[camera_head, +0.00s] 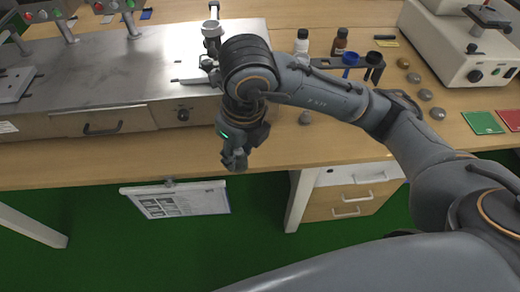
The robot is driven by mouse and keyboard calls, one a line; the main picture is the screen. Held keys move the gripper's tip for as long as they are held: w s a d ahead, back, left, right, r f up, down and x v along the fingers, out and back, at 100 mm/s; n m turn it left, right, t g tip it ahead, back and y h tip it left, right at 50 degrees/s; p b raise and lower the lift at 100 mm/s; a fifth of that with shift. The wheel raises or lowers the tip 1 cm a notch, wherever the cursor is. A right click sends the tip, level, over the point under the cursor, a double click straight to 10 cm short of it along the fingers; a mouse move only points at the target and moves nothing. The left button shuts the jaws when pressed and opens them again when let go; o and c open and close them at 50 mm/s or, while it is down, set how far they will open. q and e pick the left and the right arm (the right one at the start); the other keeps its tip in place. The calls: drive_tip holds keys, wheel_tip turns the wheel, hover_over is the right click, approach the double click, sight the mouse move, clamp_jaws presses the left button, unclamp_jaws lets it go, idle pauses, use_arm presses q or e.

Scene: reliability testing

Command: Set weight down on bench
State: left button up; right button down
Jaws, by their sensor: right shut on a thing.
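My right gripper (235,160) points down in front of the bench (370,140), near the front edge, left of centre. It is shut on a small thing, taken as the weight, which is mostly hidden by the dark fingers. Its outline cannot be told from them. Several more round metal weights (425,95) stand in a row at the right of the bench. My left gripper is not in view.
A steel-topped machine (100,65) fills the bench's left side. Bottles (339,42) and a dark rack (330,63) stand behind my arm. A white instrument (455,45), green pad (483,122) and red pad (510,119) are at right. A clipboard (180,201) hangs below the front edge.

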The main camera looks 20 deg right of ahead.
drive_tip(key=w+d+f, duration=0.1)
drive_tip(key=w+f, duration=0.1)
drive_tip(key=w, duration=0.1)
drive_tip(key=w+d+f, duration=0.2)
drive_tip(key=w+f, duration=0.1)
drive_tip(key=w, duration=0.1)
drive_tip(key=w+d+f, duration=0.2)
drive_tip(key=w+f, duration=0.1)
drive_tip(key=w, duration=0.1)
drive_tip(key=shift+w+d+f+p, duration=0.15)
drive_tip(key=shift+w+p, duration=0.05)
drive_tip(key=shift+p, duration=0.15)
drive_tip(key=shift+w+d+f, duration=0.25)
drive_tip(key=shift+w+f, duration=0.25)
drive_tip(key=shift+f, duration=0.2)
wheel_tip(320, 180, down, 3)
drive_tip(key=shift+w+f+p, duration=0.1)
drive_tip(key=shift+p, duration=0.3)
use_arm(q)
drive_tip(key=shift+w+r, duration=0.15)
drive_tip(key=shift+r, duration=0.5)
use_arm(e)
drive_tip(key=shift+f, duration=0.25)
drive_tip(key=c, duration=0.9)
unclamp_jaws()
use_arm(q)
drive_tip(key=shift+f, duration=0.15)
use_arm(e)
drive_tip(key=shift+r, duration=0.1)
